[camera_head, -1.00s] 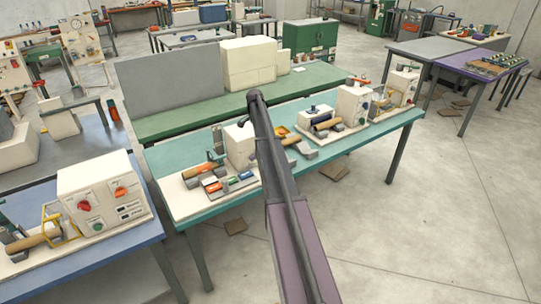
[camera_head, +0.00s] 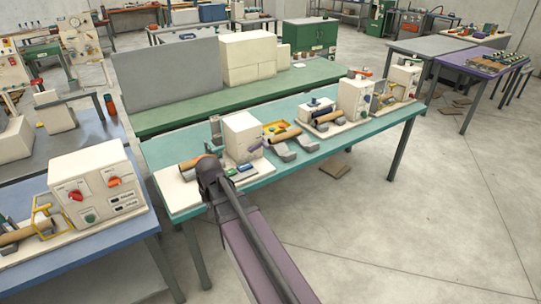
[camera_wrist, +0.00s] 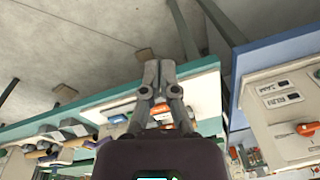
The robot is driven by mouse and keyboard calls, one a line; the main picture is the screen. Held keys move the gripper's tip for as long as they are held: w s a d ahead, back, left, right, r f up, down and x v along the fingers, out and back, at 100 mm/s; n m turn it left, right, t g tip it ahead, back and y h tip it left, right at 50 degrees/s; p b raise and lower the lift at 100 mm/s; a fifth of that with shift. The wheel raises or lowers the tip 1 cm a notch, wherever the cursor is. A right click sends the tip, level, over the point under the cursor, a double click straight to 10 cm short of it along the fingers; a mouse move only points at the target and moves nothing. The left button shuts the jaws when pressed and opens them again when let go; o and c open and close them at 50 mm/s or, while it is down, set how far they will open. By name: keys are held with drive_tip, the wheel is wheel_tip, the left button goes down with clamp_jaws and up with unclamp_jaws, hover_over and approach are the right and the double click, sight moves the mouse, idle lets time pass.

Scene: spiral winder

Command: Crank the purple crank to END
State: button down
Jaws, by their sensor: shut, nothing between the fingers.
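A small purple crank (camera_head: 257,146) shows at the right side of a cream box (camera_head: 242,133) on the teal table, in the head view. Its fine shape and any END mark are too small to read. My gripper (camera_wrist: 158,66) is shut and empty in the wrist view, with its fingers together over the floor and a table edge. In the head view the end of my arm is in front of the cream box, to the lower left of the crank, and hides part of the white base there. The fingers cannot be made out in that view.
The teal table (camera_head: 330,150) holds several winder units with brown rolls. A blue table (camera_head: 110,245) with a control box (camera_head: 97,195) stands at the left. A grey panel (camera_head: 170,82) stands behind. Open floor (camera_head: 420,220) lies at the right.

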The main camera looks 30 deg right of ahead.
drive_tip(key=w+d+f+m+t+y+b, duration=0.2)
drive_tip(key=w+d+f+m+t+b, duration=0.25)
drive_tip(key=w+f+b, duration=0.3)
drive_tip(key=w+d+f+m+t+b, duration=0.35)
drive_tip(key=w+d+m+b, duration=0.5)
drive_tip(key=d, duration=0.35)
drive_tip(key=w+d+m+t+h+b, duration=0.1)
drive_tip(key=d+m+t+h+b, duration=0.1)
drive_tip(key=d, duration=0.7)
drive_tip(key=w+d+f+m+t+h+b, duration=0.1)
drive_tip(key=w+d+m+h+b, duration=0.1)
drive_tip(key=d+m+b, duration=0.2)
drive_tip(key=w+d+m+t+h+b, duration=0.2)
drive_tip(key=d+m, duration=0.6)
drive_tip(key=d, duration=0.7)
drive_tip(key=shift+w+f+t+b, duration=0.2)
drive_tip(key=shift+t+b, duration=0.1)
drive_tip(key=shift+b, duration=0.25)
drive_tip(key=shift+w+d, duration=0.1)
drive_tip(key=shift+w, duration=0.05)
